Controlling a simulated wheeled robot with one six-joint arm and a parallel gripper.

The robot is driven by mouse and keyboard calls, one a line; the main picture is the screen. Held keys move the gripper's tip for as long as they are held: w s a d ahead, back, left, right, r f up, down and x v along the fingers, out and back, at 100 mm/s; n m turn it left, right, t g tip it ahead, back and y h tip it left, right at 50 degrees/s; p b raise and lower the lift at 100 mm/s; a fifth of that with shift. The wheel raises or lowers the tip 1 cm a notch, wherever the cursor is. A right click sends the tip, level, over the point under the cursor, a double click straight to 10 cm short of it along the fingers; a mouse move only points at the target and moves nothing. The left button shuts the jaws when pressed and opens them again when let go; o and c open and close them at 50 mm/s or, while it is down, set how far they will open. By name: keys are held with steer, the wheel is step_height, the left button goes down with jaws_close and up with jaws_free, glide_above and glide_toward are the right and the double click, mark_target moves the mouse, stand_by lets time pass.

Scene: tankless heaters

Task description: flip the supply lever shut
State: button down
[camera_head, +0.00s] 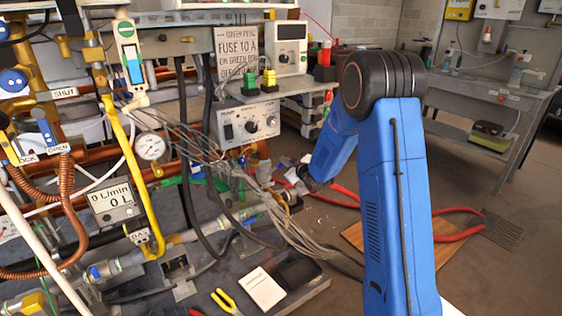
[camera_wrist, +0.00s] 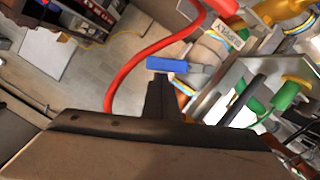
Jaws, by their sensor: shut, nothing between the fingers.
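In the wrist view a blue lever handle (camera_wrist: 170,64) lies across the picture just beyond my fingertips. A white tag (camera_wrist: 229,37), seen upside down, is to its upper right and appears to read SUPPLY. My gripper (camera_wrist: 158,82) is shut and empty, its dark fingers pointing at the handle's near side. I cannot tell whether they touch it. In the head view my blue arm reaches toward the pipes and cables at the middle. My gripper is hard to make out there, and this lever is not clearly seen.
In the wrist view a red hose (camera_wrist: 150,52) curves left of the lever. Metal brackets and a green handle (camera_wrist: 285,97) crowd the right. In the head view loose grey cables (camera_head: 215,155) hang beside a control box (camera_head: 246,122).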

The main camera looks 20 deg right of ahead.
steer(key=f+m, duration=0.1)
steer(key=d+f+m, duration=0.1)
steer(key=d+f+m+y, duration=0.1)
steer(key=shift+w+d+f, duration=0.15)
steer(key=shift+w+f, duration=0.05)
steer(key=shift+w, duration=0.15)
steer(key=shift+f, duration=0.15)
stand_by(0.6)
steer(key=shift+s, duration=0.1)
